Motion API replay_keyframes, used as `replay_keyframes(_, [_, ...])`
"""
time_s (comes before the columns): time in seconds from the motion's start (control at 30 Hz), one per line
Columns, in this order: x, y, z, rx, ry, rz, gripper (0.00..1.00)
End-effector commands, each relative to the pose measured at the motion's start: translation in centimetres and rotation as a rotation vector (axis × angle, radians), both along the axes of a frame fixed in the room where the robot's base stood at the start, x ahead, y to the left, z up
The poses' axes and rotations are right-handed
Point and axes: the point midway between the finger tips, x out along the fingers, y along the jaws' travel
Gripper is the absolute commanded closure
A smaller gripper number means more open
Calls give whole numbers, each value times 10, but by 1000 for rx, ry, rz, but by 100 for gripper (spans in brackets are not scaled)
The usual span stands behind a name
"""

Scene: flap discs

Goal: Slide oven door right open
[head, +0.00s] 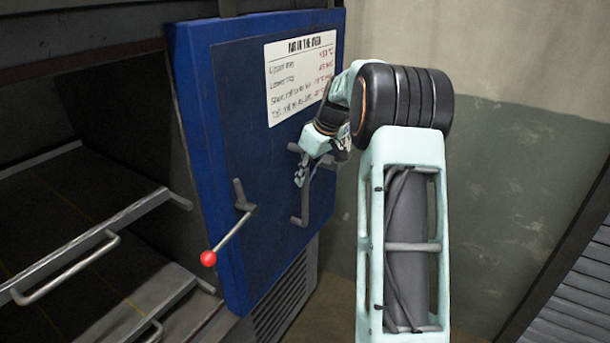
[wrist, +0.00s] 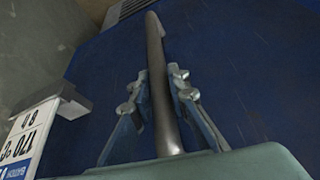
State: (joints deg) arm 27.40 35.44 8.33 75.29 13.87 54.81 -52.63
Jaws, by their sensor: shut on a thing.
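The blue oven door (head: 230,75) stands in the middle of the head view, to the right of the dark oven opening (head: 105,115). A grey bar handle (head: 305,205) is fixed to the door near its right edge. My gripper (head: 302,178) is at the upper part of this handle. In the wrist view my gripper (wrist: 155,95) has its fingers on both sides of the handle bar (wrist: 157,60), shut on it. A lever with a red knob (head: 208,258) sticks out from the door's lower left. My arm hides part of the door's right edge.
Metal racks with bar handles (head: 70,275) stick out of the oven at the left. A white notice (head: 300,75) is on the door. A wall (head: 510,180) stands behind at the right. A slatted grey surface (head: 575,290) is at the lower right.

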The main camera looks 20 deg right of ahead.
Motion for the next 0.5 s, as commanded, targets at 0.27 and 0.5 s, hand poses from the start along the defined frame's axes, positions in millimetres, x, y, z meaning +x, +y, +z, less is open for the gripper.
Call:
replay_keyframes(0.27, [3, -5, 4, -9, -13, -6, 67])
replay_keyframes(0.5, [2, -3, 2, -5, -8, -3, 67])
